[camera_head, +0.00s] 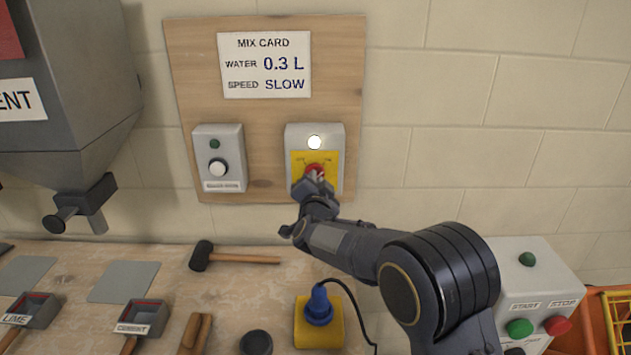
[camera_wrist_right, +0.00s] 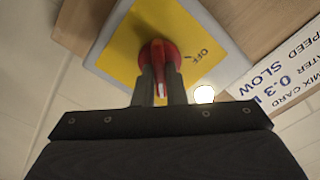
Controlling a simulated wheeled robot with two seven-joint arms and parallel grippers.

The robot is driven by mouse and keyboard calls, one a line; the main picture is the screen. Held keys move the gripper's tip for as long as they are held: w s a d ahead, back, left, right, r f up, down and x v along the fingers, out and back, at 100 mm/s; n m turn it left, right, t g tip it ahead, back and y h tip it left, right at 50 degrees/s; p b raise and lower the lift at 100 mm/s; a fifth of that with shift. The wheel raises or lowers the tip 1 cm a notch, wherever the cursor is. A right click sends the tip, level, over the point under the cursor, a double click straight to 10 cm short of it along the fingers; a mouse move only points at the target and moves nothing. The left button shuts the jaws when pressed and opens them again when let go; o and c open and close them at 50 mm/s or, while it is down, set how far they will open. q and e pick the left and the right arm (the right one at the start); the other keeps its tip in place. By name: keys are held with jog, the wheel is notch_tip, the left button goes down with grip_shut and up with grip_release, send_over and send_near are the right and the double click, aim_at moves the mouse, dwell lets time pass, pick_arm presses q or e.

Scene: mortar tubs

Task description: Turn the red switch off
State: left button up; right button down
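The red switch (camera_head: 315,169) is a round knob on a yellow plate (camera_head: 299,172) of a grey box, fixed to a wooden board on the wall. A round white lamp (camera_head: 314,142) above it looks lit. My right gripper (camera_head: 316,184) reaches up to the knob and partly hides it. In the right wrist view the two fingers of my right gripper (camera_wrist_right: 161,88) stand close on either side of the red switch's grip (camera_wrist_right: 159,60), apparently touching it. The word OFF on the plate lies to the knob's right there. My left gripper is not in view.
A mix card (camera_head: 265,65) hangs above. Below, the bench holds a mallet (camera_head: 202,256) and a blue plug (camera_head: 319,306). A start/stop box (camera_head: 535,285) stands at right.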

jog(key=shift+n, duration=0.3)
jog(key=shift+a+n+p, duration=0.15)
jog(key=shift+n+p, duration=1.4)
jog(key=shift+n, duration=2.75)
jog(key=shift+a+n+p, duration=0.1)
jog(key=shift+n+p, duration=1.4)
jog(key=shift+n, duration=2.8)
jog(key=c, duration=1.5)
grip_release()
